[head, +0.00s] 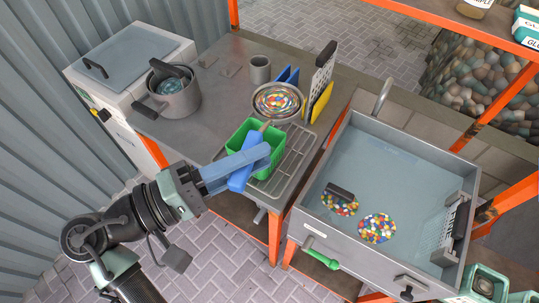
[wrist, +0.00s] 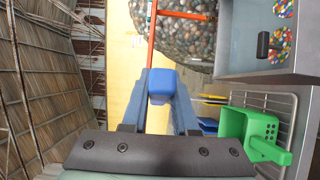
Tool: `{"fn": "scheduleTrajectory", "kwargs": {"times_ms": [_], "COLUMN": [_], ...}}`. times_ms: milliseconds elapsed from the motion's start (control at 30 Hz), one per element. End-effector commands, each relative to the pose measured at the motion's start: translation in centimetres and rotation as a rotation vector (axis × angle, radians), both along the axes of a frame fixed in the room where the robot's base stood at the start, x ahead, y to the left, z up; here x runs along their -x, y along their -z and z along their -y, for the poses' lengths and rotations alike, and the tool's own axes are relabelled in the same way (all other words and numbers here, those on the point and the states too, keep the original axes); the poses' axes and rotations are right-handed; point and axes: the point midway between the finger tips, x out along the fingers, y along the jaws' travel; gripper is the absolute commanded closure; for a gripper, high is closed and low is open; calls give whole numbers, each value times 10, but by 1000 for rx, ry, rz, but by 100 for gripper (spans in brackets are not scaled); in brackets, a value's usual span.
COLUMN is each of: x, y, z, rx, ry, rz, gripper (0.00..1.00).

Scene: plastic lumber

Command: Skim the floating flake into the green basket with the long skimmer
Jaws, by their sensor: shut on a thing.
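My gripper (head: 262,158) has blue fingers and is shut on a bright blue piece (head: 240,179). The piece also shows between the fingers in the wrist view (wrist: 162,85). I cannot tell whether it is the skimmer's handle; no long rod or skimmer head shows on it. The green basket (head: 237,139) stands on the ribbed drainboard, partly hidden by the gripper in the head view. In the wrist view it is at lower right (wrist: 232,122). The grey basin (head: 385,163) holds two patches of coloured chips (head: 377,229) (head: 333,206). I cannot single out one flake.
A dark block (head: 340,191) lies over one chip patch. A white slotted rack (head: 449,225) is at the basin's right wall. A bowl of coloured chips (head: 278,101) and upright boards (head: 322,75) stand behind the basket. A pot (head: 172,97) is at left.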

Motion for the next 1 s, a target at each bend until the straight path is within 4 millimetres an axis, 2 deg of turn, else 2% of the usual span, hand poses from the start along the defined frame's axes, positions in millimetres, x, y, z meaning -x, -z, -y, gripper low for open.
{"fn": "scheduleTrajectory", "kwargs": {"times_ms": [167, 400, 700, 833, 1000], "x": [-3, -13, -25, -28, -31], "y": [12, 28, 51, 61, 73], "z": [-11, -36, -65, -75, -80], "rx": [189, 658, 1094, 1250, 1348], "ry": [4, 2, 3, 1, 5], "rz": [-71, -256, -423, -483, -519], "gripper": [100, 100, 100, 100, 100]}}
